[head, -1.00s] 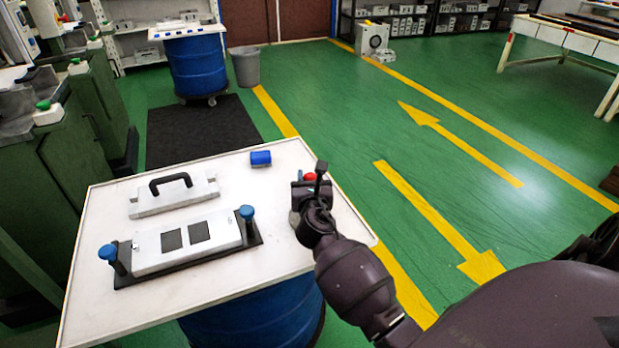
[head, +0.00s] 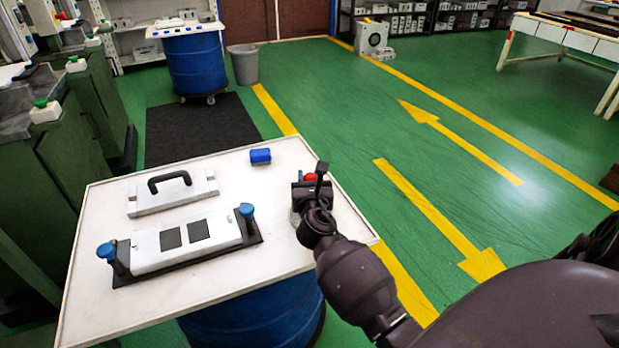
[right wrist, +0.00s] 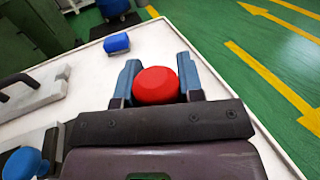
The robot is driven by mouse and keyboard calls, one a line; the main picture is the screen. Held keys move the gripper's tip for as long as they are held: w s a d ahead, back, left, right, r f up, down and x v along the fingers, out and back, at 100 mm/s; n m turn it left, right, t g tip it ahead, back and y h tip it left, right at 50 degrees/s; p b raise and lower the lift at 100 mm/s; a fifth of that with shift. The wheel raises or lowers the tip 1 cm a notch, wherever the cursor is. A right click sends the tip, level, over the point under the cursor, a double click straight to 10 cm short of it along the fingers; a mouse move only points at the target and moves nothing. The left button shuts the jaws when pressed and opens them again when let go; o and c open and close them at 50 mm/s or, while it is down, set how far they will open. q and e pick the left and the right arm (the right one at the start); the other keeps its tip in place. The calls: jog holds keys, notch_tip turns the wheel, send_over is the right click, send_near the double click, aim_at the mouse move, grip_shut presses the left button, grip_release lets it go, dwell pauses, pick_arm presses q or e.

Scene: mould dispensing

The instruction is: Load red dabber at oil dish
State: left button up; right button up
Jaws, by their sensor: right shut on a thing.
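The red dabber (right wrist: 156,86) sits between the two fingers of my right gripper (right wrist: 156,80), which is shut on it. In the head view only a bit of the dabber's red top (head: 310,178) shows past my right gripper (head: 312,190), over the right part of the white table. The oil dish is not clearly visible; a pale rounded edge shows beside my right gripper in the head view, partly hidden by it. I cannot tell whether the dabber touches anything below. My left gripper is not in view.
A mould half with two dark squares (head: 186,240) lies in a black base with blue knobs. Behind it is a white lid with a black handle (head: 172,196). A blue block (head: 260,156) lies at the table's (head: 105,300) far edge. The table's middle is clear.

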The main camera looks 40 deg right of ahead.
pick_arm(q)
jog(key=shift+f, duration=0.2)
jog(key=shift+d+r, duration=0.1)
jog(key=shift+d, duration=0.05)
pick_arm(e)
jog(key=shift+f, duration=0.1)
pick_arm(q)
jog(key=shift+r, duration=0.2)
pick_arm(e)
jog(key=shift+f, duration=0.15)
dwell(0.4)
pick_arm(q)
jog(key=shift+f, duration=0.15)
pick_arm(e)
jog(key=shift+s+f, duration=0.1)
dwell(0.5)
jog(key=shift+r+p, duration=0.75)
jog(key=shift+r, duration=0.15)
pick_arm(q)
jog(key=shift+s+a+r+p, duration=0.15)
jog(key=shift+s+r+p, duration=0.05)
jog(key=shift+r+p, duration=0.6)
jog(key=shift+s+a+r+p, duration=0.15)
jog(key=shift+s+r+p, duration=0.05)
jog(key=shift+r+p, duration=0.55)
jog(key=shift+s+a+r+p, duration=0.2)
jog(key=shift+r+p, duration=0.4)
jog(key=shift+p, duration=0.35)
pick_arm(e)
jog(key=shift+r, duration=2.8)
